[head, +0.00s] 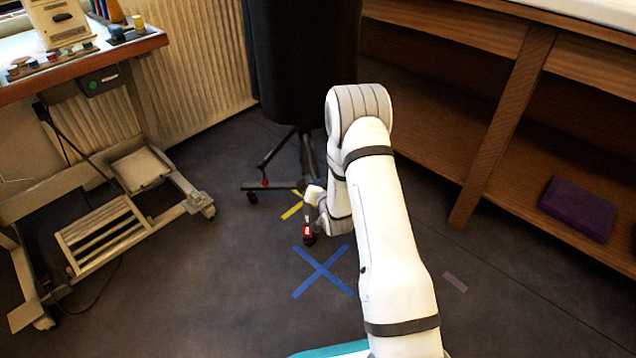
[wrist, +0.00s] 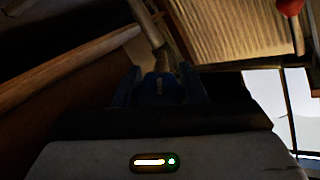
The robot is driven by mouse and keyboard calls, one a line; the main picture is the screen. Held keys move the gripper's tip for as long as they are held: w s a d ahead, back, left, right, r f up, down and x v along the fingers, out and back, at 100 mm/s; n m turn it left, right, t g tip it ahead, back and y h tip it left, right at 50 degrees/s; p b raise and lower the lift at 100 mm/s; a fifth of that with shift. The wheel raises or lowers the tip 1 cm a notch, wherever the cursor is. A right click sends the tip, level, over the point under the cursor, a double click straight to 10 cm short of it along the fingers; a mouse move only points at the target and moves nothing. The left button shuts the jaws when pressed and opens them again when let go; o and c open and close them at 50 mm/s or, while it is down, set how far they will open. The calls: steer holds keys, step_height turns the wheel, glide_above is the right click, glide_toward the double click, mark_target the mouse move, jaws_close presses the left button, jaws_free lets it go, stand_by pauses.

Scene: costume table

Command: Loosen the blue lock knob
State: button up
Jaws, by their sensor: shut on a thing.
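In the wrist view, the blue lock knob (wrist: 159,85) is dim and sits between the two dark blue fingers of my gripper (wrist: 159,92). The fingers are shut on its sides. A metal pole (wrist: 147,22) runs up behind the knob. In the head view, my arm reaches down to the stand below a black dress form (head: 303,62). The knob and my fingertips cannot be made out there, since my arm covers that area.
A wheeled stand leg (head: 262,187) spreads over the dark floor. A blue tape cross (head: 322,271) and yellow tape (head: 291,211) mark the floor. A wheeled table (head: 130,49) stands left. Wooden shelving (head: 505,110) with a purple box (head: 578,209) stands right. The front left floor is clear.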

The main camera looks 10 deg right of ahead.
steer(key=n+h+b, duration=0.1)
steer(key=n, duration=0.3)
steer(key=shift+f+h, duration=0.1)
steer(key=shift+h, duration=0.2)
steer(key=n+h, duration=0.1)
steer(key=n, duration=0.2)
steer(key=shift+n+h, duration=0.3)
steer(key=shift+n, duration=0.1)
steer(key=shift+d+n+h, duration=0.15)
steer(key=shift+n+h, duration=0.65)
steer(key=shift+n, duration=1.4)
steer(key=shift+n+t+h, duration=0.3)
steer(key=shift+n+t, duration=0.2)
steer(key=shift+n, duration=0.6)
steer(key=shift+d+r+n+h, duration=0.1)
steer(key=shift+r+n+h, duration=0.15)
steer(key=shift+n, duration=0.85)
steer(key=o, duration=1)
steer(key=shift+s, duration=0.1)
steer(key=p+v, duration=0.3)
steer(key=v, duration=0.4)
steer(key=shift+s+f, duration=0.15)
steer(key=shift+s, duration=0.2)
